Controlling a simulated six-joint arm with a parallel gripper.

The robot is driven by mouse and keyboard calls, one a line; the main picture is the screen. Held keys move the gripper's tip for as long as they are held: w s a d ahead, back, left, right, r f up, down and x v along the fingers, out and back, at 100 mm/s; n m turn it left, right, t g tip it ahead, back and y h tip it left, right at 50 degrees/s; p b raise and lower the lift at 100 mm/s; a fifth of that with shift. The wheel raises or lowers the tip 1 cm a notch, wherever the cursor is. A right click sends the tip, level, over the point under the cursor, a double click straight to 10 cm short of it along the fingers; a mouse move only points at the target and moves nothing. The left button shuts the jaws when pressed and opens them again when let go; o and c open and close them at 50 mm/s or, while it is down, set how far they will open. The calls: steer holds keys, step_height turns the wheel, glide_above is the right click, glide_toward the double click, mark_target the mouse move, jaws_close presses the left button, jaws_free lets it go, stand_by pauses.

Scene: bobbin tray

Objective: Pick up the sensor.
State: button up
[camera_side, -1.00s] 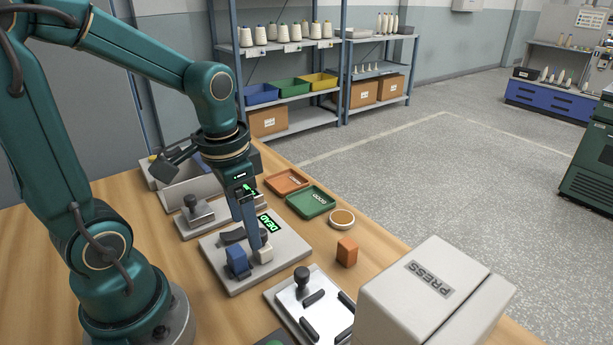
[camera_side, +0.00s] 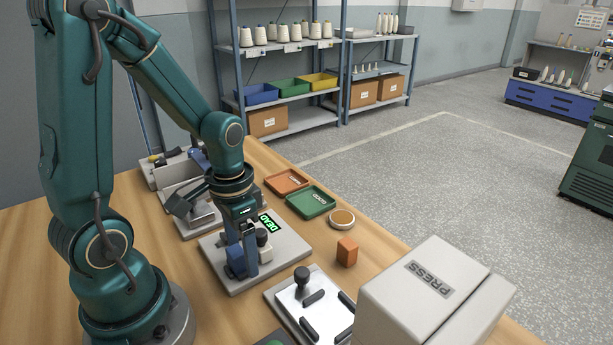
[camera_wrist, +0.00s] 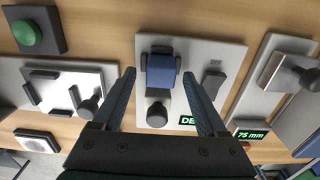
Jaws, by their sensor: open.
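A blue block (camera_side: 236,264), which I take to be the sensor, sits in a dark holder on a pale plate (camera_side: 226,283) with a lit display reading DEAD (camera_side: 268,223). In the wrist view the blue block (camera_wrist: 161,70) lies between my two fingertips, with space on both sides. My gripper (camera_side: 243,262) is open and low over the plate, and its fingers partly hide the block in the side view. No finger clearly touches it.
A dark-topped knob (camera_side: 264,238) stands close beside the fingers. A white plate with a knob and pegs (camera_side: 303,282), an orange block (camera_side: 347,252) and a white press (camera_side: 440,300) lie to the right. Brown (camera_side: 274,184) and green (camera_side: 322,211) trays stand behind.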

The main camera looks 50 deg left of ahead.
steer(key=shift+c, duration=0.3)
jaws_close()
steer(key=shift+r, duration=0.15)
